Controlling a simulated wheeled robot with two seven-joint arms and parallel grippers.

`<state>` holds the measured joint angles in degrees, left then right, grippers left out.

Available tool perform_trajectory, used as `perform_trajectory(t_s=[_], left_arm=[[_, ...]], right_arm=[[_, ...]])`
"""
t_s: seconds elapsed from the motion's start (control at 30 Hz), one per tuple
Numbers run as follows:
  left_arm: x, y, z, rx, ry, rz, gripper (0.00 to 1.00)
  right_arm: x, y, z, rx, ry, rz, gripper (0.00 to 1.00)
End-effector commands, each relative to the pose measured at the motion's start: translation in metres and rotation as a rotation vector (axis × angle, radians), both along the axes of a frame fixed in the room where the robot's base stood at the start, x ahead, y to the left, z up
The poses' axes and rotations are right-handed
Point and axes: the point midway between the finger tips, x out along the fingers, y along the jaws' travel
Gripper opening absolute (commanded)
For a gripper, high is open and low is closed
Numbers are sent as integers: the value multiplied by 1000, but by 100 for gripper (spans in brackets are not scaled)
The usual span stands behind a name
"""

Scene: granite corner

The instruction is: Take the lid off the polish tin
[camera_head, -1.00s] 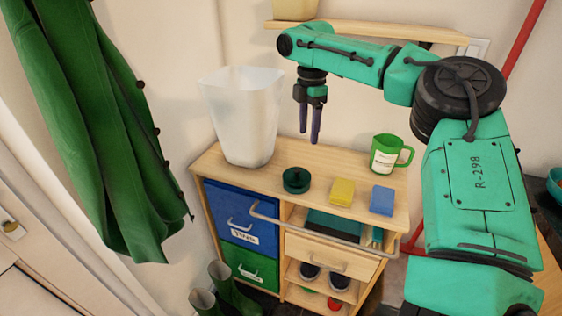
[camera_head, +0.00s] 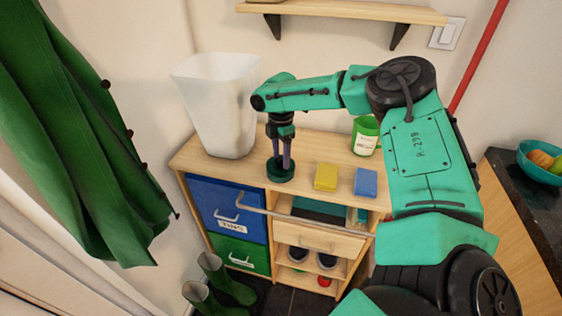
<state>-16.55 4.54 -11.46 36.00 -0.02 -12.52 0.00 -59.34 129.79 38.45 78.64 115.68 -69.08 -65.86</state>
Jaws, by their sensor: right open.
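The polish tin (camera_head: 281,175), round and dark green, stands on the wooden top of the cabinet (camera_head: 223,166), left of a yellow block. My right gripper (camera_head: 281,160) points straight down over the tin with its two fingers apart. Its fingertips reach the tin's top; I cannot tell whether they touch it. The lid cannot be told apart from the tin's body at this size. My left gripper is not in view.
A tall white bin (camera_head: 217,112) stands just left of my gripper. A rail (camera_head: 290,215) runs along the cabinet front.

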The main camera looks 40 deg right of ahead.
Motion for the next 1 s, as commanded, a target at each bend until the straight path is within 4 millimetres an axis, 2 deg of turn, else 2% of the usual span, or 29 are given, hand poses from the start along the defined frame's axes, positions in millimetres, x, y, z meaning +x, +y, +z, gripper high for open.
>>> perform_trajectory(t_s=[0.1, 0.13, 0.27, 0.3, 0.57, 0.73, 0.87, 1.0], left_arm=[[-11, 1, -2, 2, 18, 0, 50], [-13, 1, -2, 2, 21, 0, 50], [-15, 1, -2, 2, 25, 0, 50], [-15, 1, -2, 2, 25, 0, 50], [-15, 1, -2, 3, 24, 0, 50], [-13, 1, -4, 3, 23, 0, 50], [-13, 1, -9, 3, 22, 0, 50], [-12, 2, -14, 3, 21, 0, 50]], right_arm=[[0, 0, 0, 0, -1, 0, 60], [0, 0, 0, 0, -1, 0, 52], [0, 0, 0, 0, -1, 0, 2], [0, 0, 0, 0, -1, 0, 0], [0, 0, 1, 0, -1, 0, 0], [1, 0, 10, 0, -2, 0, 0], [1, 0, 33, 1, -6, 0, 0], [2, 0, 81, 0, -9, 0, 0]])
